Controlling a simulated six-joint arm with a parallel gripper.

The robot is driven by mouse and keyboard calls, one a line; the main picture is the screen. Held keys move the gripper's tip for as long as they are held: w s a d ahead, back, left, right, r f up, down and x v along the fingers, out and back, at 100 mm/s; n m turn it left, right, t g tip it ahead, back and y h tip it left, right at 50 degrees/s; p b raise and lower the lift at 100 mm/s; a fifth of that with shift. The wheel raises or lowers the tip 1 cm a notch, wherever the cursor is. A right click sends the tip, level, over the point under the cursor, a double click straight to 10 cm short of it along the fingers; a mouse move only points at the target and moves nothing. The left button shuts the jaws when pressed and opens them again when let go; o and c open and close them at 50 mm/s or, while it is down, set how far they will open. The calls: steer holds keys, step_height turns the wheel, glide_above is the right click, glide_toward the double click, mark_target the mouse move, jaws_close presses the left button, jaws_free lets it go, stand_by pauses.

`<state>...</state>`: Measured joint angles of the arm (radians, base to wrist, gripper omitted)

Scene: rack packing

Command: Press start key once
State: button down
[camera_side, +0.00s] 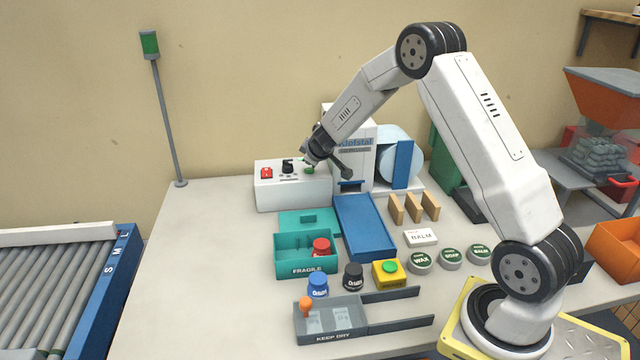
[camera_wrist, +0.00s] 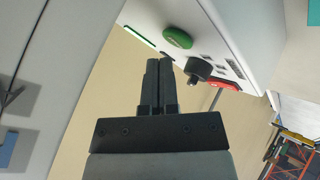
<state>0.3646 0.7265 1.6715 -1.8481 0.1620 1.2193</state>
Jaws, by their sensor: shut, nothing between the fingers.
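A white control box (camera_side: 290,197) stands at the back of the table. Its top carries a red switch (camera_side: 266,173), a black knob (camera_side: 288,166) and a green key (camera_side: 309,170). The wrist view shows the green key (camera_wrist: 177,38), the black knob (camera_wrist: 198,69) and the red switch (camera_wrist: 226,86). My gripper (camera_wrist: 159,62) is shut and empty, its fingertips beside the green key with a gap in the picture. In the side view my gripper (camera_side: 308,162) is right at the green key, partly covering it; contact cannot be told there. No label reading "start" is legible.
A white label printer (camera_side: 352,165) stands close at the right of the box, a blue chute (camera_side: 364,228) in front. A teal crate (camera_side: 290,262) sits nearer. A yellow box with a green button (camera_side: 389,273) stands among jars and tins. The table left of the box is clear.

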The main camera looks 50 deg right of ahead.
mark_target(311, 171)
steer(key=shift+f, duration=0.8)
stand_by(0.9)
steer(key=shift+r, duration=0.95)
stand_by(0.3)
steer(key=shift+r, duration=2.35)
steer(key=s+a+f+m+g+y, duration=0.1)
steer(key=s+a+f+g+y, duration=0.1)
steer(key=s+a, duration=1)
steer(key=s+a+f+m+g+y, duration=0.1)
steer(key=s+a+g+y, duration=0.2)
steer(key=s+a, duration=0.9)
steer(key=s, duration=0.3)
steer(key=shift+s+a+f, duration=0.15)
steer(key=shift+s+f, duration=0.25)
